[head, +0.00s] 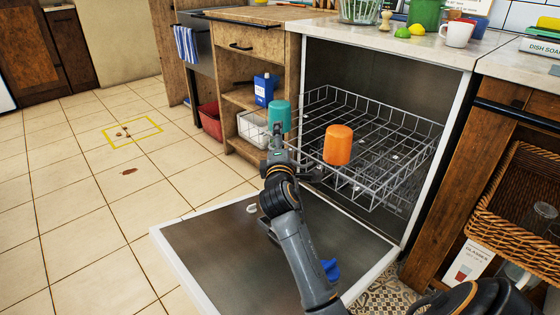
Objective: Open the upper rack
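The upper rack (391,183) is a grey wire basket in the open dishwasher, and part of it extends out past the cabinet front. An orange cup (338,146) appears upside down at its front. A teal cup (280,116) shows near its front left corner; its lower part is hidden behind my gripper. My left gripper (284,152) is at the rack's front left edge, just below the teal cup. I cannot tell if it touches the rack or how far its fingers are apart. My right gripper is out of view; only part of that arm shows at the bottom right.
The dishwasher door (225,245) lies folded down under my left arm, with a blue item (330,268) on it. Open shelves (240,98) stand left of the dishwasher. A wicker basket (515,205) is at the right. The tiled floor at left is mostly free.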

